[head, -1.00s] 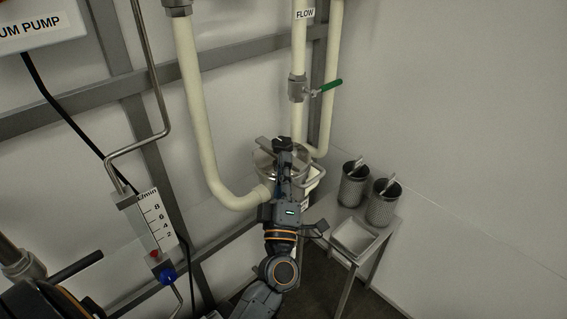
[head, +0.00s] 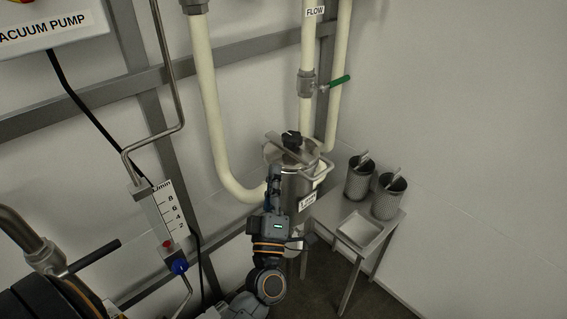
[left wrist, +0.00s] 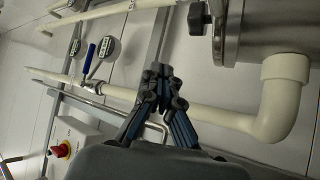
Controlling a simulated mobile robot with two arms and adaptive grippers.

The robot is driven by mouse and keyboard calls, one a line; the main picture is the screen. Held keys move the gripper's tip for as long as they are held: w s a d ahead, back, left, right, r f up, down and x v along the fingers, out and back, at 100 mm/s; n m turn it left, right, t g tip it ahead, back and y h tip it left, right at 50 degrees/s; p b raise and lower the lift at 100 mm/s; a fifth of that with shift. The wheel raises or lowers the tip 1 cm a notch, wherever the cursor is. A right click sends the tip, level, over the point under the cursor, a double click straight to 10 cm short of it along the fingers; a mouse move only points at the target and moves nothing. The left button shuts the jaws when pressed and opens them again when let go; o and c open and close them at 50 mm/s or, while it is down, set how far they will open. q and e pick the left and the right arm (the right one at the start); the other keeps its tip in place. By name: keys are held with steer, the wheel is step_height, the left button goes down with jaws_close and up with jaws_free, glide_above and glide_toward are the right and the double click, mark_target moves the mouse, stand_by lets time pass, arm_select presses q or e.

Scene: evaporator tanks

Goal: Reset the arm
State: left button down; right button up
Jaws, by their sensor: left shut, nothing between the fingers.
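My left gripper (head: 274,172) is in front of the steel vessel in the head view, its arm coming up from the bottom. In the left wrist view its fingers (left wrist: 158,72) meet at the tips, shut and empty. The steel vessel (head: 298,185) has a lid with a black knob (head: 291,139) and a side handle. My gripper hides part of the vessel's left side. I cannot tell the exact gap between them. My right gripper is in neither view.
A cream pipe (head: 207,100) bends behind the gripper. A flowmeter (head: 165,215) stands at left. The white wall at right is bare.

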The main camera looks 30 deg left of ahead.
arm_select(q)
steer(key=s+d+f+m+g+h+p, duration=0.1)
steer(key=s+d+f+m+g+h, duration=0.2)
steer(key=f, duration=1)
steer(key=s+d+f+m+g+h, duration=0.15)
steer(key=f+m+h, duration=0.35)
steer(key=f, duration=0.7)
steer(key=s+d+f+m+g+h+p, duration=0.1)
steer(key=s+d+f+m+g+h, duration=0.25)
steer(key=f, duration=0.95)
steer(key=s+f+m+g, duration=0.55)
steer(key=s+f, duration=0.55)
steer(key=f, duration=0.3)
steer(key=s+a+f+m+g, duration=0.1)
steer(key=s+f+g, duration=0.1)
steer(key=s, duration=0.5)
steer(key=s+a+f+m+g+y+p, duration=0.1)
steer(key=s+a+f+g, duration=0.1)
steer(key=s, duration=0.6)
steer(key=s+a+f+g+y, duration=0.1)
steer(key=s+a+f+g, duration=0.1)
steer(key=s+f, duration=0.3)
steer(key=s+g, duration=0.1)
steer(key=s, duration=0.2)
steer(key=shift+m+p, duration=0.4)
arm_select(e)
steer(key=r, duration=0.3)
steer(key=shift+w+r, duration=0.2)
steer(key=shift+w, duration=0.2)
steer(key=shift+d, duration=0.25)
